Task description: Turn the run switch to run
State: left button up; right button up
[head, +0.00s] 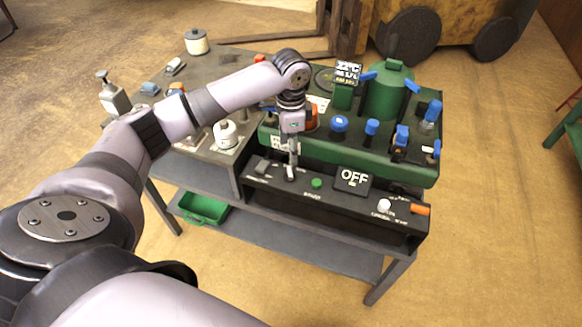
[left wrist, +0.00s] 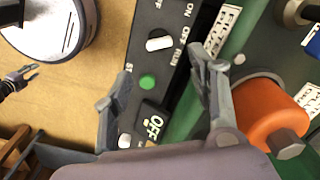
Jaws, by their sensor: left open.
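The run switch (left wrist: 159,43) is a small white lever on the black panel, with OFF and RUN lettering beside it in the left wrist view. My left gripper (left wrist: 162,64) is open, its two fingers apart on either side of the view, with the switch showing between and just past the tips. I cannot tell whether they touch it. In the head view my left gripper (head: 291,166) points down at the panel and largely covers the switch. The display (head: 352,179) reads OFF, and also shows in the left wrist view (left wrist: 154,123). My right gripper (left wrist: 20,80) appears small at the left edge.
A green button (head: 316,183) lies beside the switch, between it and the display. A white knob (head: 384,204) and an orange part (head: 420,210) are at the panel's right end. The green machine body (head: 350,155) with blue knobs rises behind. A pump bottle (head: 115,98) stands at left.

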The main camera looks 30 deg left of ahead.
aim_at(291, 171)
pick_arm(q)
notch_tip(291, 171, down, 9)
jog(key=shift+r, duration=0.1)
jog(key=shift+c, duration=0.5)
jog(key=c, duration=1.1)
